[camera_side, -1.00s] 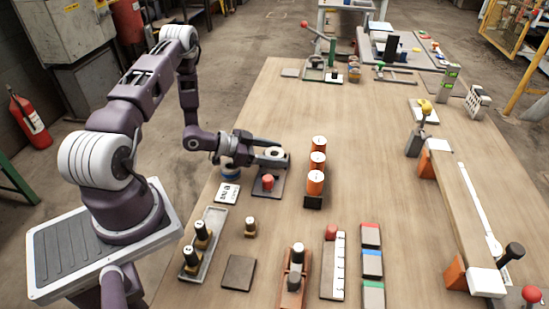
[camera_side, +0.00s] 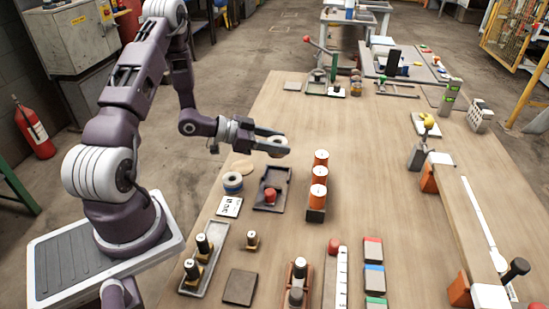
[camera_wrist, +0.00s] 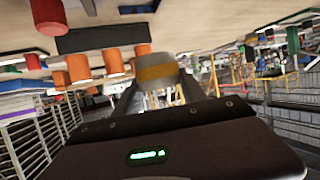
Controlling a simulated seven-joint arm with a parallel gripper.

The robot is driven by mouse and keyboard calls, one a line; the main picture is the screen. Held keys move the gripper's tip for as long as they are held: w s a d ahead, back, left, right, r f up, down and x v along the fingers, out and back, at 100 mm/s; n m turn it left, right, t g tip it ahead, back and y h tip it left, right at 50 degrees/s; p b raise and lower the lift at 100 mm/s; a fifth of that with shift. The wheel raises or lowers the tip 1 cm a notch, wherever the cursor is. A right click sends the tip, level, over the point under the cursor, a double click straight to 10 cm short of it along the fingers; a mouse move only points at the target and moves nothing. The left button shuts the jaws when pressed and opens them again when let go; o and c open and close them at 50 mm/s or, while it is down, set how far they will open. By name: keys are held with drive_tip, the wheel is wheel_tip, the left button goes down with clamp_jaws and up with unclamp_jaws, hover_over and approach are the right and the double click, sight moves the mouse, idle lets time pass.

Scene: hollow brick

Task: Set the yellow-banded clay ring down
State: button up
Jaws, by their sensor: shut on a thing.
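My gripper (camera_side: 284,144) is shut on the yellow-banded clay ring (camera_side: 275,147) and holds it in the air above the table, behind the dark square tray (camera_side: 285,175) in the side view. In the wrist view the ring (camera_wrist: 155,72) is a pale grey piece with a yellow-ochre band, pinched between the two fingers (camera_wrist: 158,90). Its yellow band is not clear in the side view. A blue-banded ring (camera_side: 233,183) stands on the table left of the tray. A round tan disc (camera_side: 242,167) lies behind it.
A red-topped piece (camera_side: 270,196) stands in the tray. Several orange cylinders (camera_side: 319,175) stand in a row to its right. A label card (camera_side: 229,207) lies in front of the blue-banded ring. The table middle (camera_side: 370,150) is clear.

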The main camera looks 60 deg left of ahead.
sight(242, 167)
drive_tip(key=shift+w+d+r+n, duration=0.15)
drive_tip(key=shift+w+r+n, duration=0.05)
drive_tip(key=shift+w+n, duration=0.15)
drive_tip(key=w+f+n+y, duration=0.1)
drive_tip(key=y, duration=0.1)
drive_tip(key=w+f+n+y, duration=0.1)
drive_tip(key=n+y, duration=0.1)
drive_tip(key=w+f+n+y, duration=0.1)
drive_tip(key=n+y, duration=0.1)
drive_tip(key=shift+a+f+t, duration=0.35)
drive_tip(key=shift+f+t, duration=0.05)
drive_tip(key=a+n+y, duration=0.1)
drive_tip(key=f+n+g+y, duration=0.1)
drive_tip(key=n+y, duration=0.1)
drive_tip(key=s+a+f+n+y, duration=0.1)
drive_tip(key=y, duration=0.1)
drive_tip(key=shift+a, duration=0.3)
drive_tip(key=s+a+n+g+y, duration=0.1)
drive_tip(key=s+n+y, duration=0.1)
drive_tip(key=s+a+n+g+y, duration=0.2)
drive_tip(key=shift+a+r+n, duration=0.25)
drive_tip(key=shift+r, duration=0.15)
drive_tip(key=s+a+r+n+g+y, duration=0.3)
drive_tip(key=s+n+g, duration=0.1)
drive_tip(key=s, duration=0.1)
wheel_tip(242, 167, down, 7)
drive_tip(key=shift+s+a+f, duration=0.1)
drive_tip(key=shift+s+f, duration=0.05)
drive_tip(key=shift+f, duration=0.05)
drive_tip(key=shift+f, duration=0.1)
